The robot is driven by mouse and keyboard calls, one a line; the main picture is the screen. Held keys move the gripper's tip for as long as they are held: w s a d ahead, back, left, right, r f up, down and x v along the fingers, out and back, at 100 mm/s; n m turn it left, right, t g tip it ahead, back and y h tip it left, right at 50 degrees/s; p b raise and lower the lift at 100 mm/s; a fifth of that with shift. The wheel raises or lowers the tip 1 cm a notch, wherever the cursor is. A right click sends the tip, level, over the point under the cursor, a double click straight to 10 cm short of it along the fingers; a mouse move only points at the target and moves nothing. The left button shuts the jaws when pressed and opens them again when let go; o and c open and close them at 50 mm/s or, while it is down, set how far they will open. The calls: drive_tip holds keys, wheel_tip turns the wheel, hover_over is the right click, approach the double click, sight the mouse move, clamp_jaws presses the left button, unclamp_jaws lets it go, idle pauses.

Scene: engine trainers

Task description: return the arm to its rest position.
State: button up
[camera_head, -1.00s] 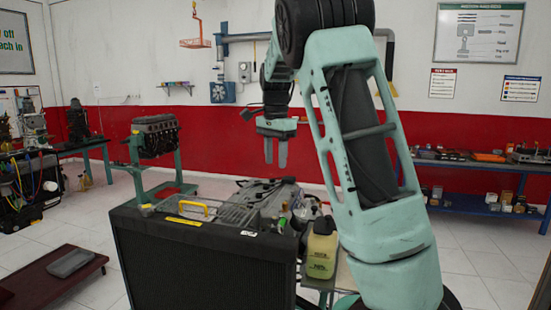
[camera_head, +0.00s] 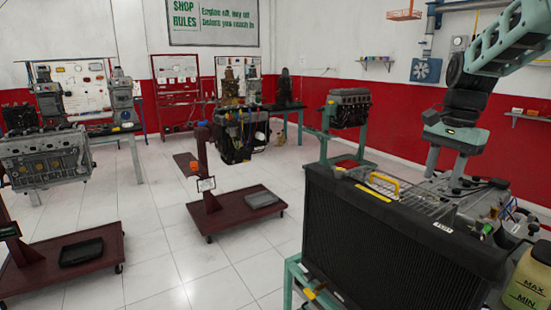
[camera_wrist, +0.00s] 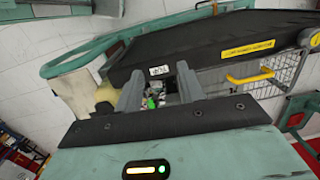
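My gripper (camera_head: 445,170) hangs at the right of the head view, fingers pointing down, above the bench behind the black radiator (camera_head: 395,240). Part of my arm runs out of the picture at the upper right. In the wrist view, the two grey fingers of my gripper (camera_wrist: 160,80) stand apart with nothing held between them. Beyond the fingers, the wrist view shows the radiator's top edge (camera_wrist: 215,40), with a yellow label, and small bench items. How far the fingertips are from the bench cannot be told.
A yellow-handled wire basket (camera_head: 400,188) lies behind the radiator. A fluid bottle (camera_head: 530,280) is at the lower right. An engine on a green stand (camera_head: 347,108) is further back. Red wheeled stands (camera_head: 235,212) are at the left, with open tiled floor between.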

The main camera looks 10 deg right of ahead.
drive_tip(key=s+a+f+n+b, duration=0.1)
drive_tip(key=s+a+f+n, duration=0.25)
drive_tip(key=a, duration=0.45)
drive_tip(key=s+a+f+n+b, duration=0.1)
drive_tip(key=s+a+f+n, duration=0.1)
drive_tip(key=a+n, duration=0.35)
drive_tip(key=s+a+f+n, duration=0.2)
drive_tip(key=s+a+f, duration=0.1)
drive_tip(key=a, duration=0.6)
drive_tip(key=s+a+f+n+b, duration=0.1)
drive_tip(key=s+a+f+n, duration=0.3)
drive_tip(key=s, duration=0.4)
drive_tip(key=s+a+f+n+b, duration=0.1)
drive_tip(key=s+a+f+n, duration=0.3)
drive_tip(key=s+n, duration=0.2)
drive_tip(key=s, duration=0.2)
drive_tip(key=shift+s+a+n, duration=0.25)
drive_tip(key=shift+s+n, duration=0.05)
drive_tip(key=shift+s, duration=0.1)
drive_tip(key=shift+r, duration=0.1)
